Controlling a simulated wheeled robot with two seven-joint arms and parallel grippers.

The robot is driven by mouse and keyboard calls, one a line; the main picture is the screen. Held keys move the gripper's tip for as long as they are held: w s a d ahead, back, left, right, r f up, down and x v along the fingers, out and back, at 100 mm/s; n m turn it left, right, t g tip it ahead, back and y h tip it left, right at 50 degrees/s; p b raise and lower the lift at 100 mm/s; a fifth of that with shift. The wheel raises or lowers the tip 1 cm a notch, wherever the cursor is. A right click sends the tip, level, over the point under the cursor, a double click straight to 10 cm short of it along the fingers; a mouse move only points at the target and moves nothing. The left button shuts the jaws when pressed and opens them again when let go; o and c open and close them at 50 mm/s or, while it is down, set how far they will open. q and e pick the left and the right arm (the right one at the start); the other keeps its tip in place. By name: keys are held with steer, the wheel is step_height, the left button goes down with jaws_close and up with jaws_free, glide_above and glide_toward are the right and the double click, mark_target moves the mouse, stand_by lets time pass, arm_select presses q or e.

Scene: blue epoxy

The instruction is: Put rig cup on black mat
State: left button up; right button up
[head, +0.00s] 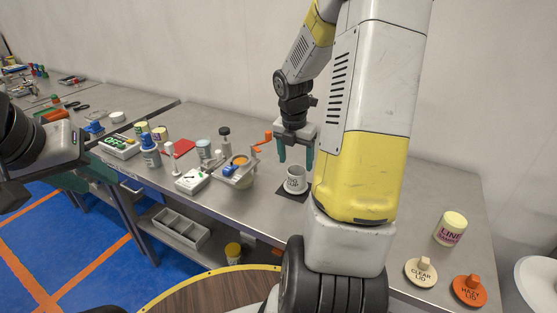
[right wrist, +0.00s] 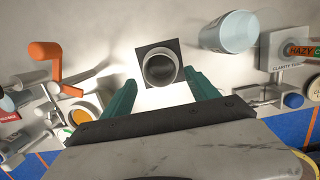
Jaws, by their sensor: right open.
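The rig cup (head: 296,179), a small pale cup with dark lettering, stands upright on the black mat (head: 289,194) on the steel bench. In the right wrist view the cup (right wrist: 160,68) is seen from above, looking empty and dark inside, with the mat (right wrist: 150,48) around it. My right gripper (head: 296,160) is open above the cup, fingers pointing down. In the wrist view its teal fingers are apart, on either side and short of the cup, with visible gaps. My left gripper (head: 88,176) is at the left, away from the cup, with its fingers apart and empty.
An orange-handled device (head: 240,170) and a white box with small posts (head: 192,181) stand left of the mat. My right arm hides part of the bench.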

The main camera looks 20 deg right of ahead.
steer(key=s+a+r+m+t, duration=0.1)
steer(key=s+a+r+m, duration=0.3)
steer(key=r, duration=0.3)
steer(key=s+a+r+m+t, duration=0.1)
steer(key=s+a+r+m, duration=0.25)
steer(key=r+m, duration=0.3)
steer(key=s+a+r+m+t+y, duration=0.3)
steer(key=s+a+r+m, duration=0.2)
steer(key=m, duration=1)
steer(key=s+a, duration=0.3)
steer(key=s, duration=0.1)
steer(key=shift+s+a+y, duration=0.3)
steer(key=shift+s, duration=0.05)
